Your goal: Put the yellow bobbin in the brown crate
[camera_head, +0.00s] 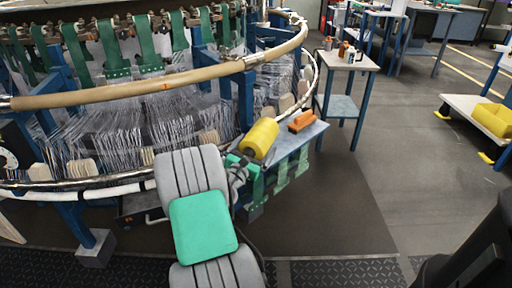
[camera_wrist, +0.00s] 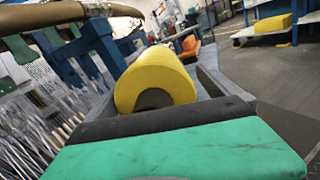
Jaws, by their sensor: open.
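The yellow bobbin (camera_head: 260,138) lies on its side at the near left end of a narrow grey-blue shelf (camera_head: 296,140) by the loom. In the wrist view the bobbin (camera_wrist: 155,80) is straight ahead, its dark round core facing the camera. My gripper (camera_head: 241,164) is open, right at the bobbin's near end. Its fingertips are small and partly hidden, so I cannot tell whether they touch the bobbin. I cannot make out a brown crate in either view.
An orange-brown object (camera_head: 301,121) lies on the shelf beyond the bobbin. The loom's curved rail (camera_head: 170,85) and threads fill the left. A small blue-legged table (camera_head: 346,62) with bottles stands behind. A yellow bin (camera_head: 493,119) sits on a low cart at right. Floor between is clear.

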